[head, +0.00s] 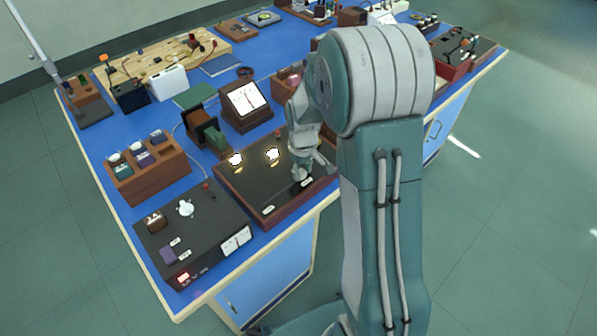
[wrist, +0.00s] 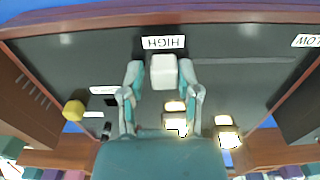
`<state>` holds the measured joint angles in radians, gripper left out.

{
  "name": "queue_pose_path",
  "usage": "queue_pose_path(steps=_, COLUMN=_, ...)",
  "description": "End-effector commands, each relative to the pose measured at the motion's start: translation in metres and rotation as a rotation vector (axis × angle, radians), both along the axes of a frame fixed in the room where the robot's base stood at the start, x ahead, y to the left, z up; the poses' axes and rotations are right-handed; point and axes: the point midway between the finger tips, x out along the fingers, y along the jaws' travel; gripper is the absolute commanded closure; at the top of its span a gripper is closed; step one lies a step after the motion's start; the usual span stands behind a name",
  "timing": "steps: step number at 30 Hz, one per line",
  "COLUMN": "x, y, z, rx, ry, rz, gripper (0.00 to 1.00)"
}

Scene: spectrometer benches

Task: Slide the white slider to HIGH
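The white slider (wrist: 164,72) sits on a dark panel box (wrist: 100,55), right beside the HIGH label (wrist: 163,42) in the wrist view, where the text appears upside down. The LOW label (wrist: 306,41) is at the far right, and the slot (wrist: 245,60) runs from the slider towards it. My gripper (wrist: 161,75) is open with one finger on each side of the slider. The right finger is very close to it; contact is unclear. In the head view my gripper (head: 303,172) is low over the right part of the wooden-edged panel box (head: 250,190); the slider is not clearly visible there.
Two glowing lamps (head: 236,160) (head: 273,154) stand on the panel's back part. A black control box (head: 200,235) is at the left front, a wooden rack (head: 150,175) behind it. A meter (head: 245,105) stands behind the panel. The blue bench (head: 120,220) is crowded.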

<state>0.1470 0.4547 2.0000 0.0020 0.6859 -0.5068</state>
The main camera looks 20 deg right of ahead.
Motion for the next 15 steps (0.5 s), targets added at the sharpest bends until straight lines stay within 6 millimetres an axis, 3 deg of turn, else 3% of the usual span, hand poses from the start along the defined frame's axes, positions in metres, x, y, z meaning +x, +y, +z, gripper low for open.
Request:
queue_pose_path(steps=11, x=-0.0004, y=0.0024, z=0.0009, rx=-0.002, ry=0.0, rz=-0.001, gripper=0.34)
queue_pose_path(steps=15, x=0.0002, y=0.0021, z=0.0099, rx=-0.002, ry=-0.001, rz=-0.002, gripper=0.34)
